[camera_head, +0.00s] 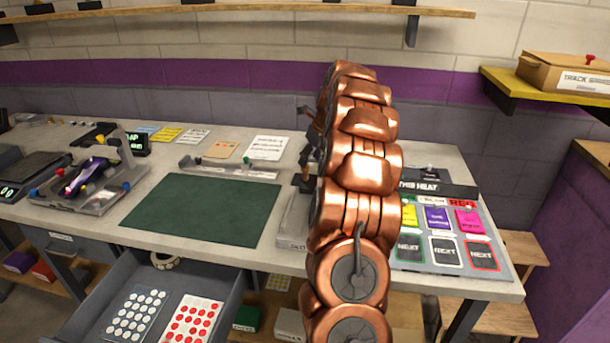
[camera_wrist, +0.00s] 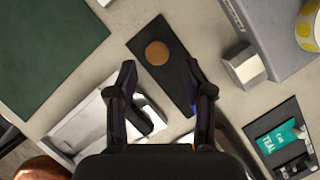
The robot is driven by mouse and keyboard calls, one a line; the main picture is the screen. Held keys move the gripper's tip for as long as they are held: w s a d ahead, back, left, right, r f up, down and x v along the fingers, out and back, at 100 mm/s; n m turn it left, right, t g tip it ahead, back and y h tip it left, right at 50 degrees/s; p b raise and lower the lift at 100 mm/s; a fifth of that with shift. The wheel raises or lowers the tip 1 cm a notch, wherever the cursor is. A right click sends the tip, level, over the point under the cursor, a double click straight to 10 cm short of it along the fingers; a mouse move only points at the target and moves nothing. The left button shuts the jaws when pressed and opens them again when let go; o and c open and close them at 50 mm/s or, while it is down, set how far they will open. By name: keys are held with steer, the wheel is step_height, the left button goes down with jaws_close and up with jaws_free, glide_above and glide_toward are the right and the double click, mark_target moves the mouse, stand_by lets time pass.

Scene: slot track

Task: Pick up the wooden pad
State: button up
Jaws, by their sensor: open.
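In the wrist view a round brown disc (camera_wrist: 157,53), wood-like in colour, lies on a dark rectangular plate (camera_wrist: 176,82). I take this disc to be the wooden pad, though its material is hard to confirm. My gripper (camera_wrist: 160,75) is open above the plate. Its two fingers are apart, one to each side of the plate, with the disc a little beyond the tips and nothing between them. The gap in height cannot be told. In the head view my copper arm hides most of my gripper (camera_head: 306,150) and the disc.
A green mat (camera_head: 205,208) lies left of my arm on the bench. A grey metal block (camera_wrist: 242,66) and a grey box edge (camera_wrist: 262,30) are right of the plate. A teal-labelled tray (camera_wrist: 280,140) is at lower right. An open drawer (camera_head: 95,300) juts out in front.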

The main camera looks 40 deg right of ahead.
mark_target(303, 170)
steer(key=shift+w+p+x, duration=0.15)
steer(key=shift+p+x, duration=0.2)
steer(key=shift+x, duration=1.45)
steer(key=shift+w+p+x, duration=0.15)
steer(key=shift+p+x, duration=0.15)
steer(key=shift+x, duration=1.45)
steer(key=shift+a+r, duration=0.15)
jaws_close()
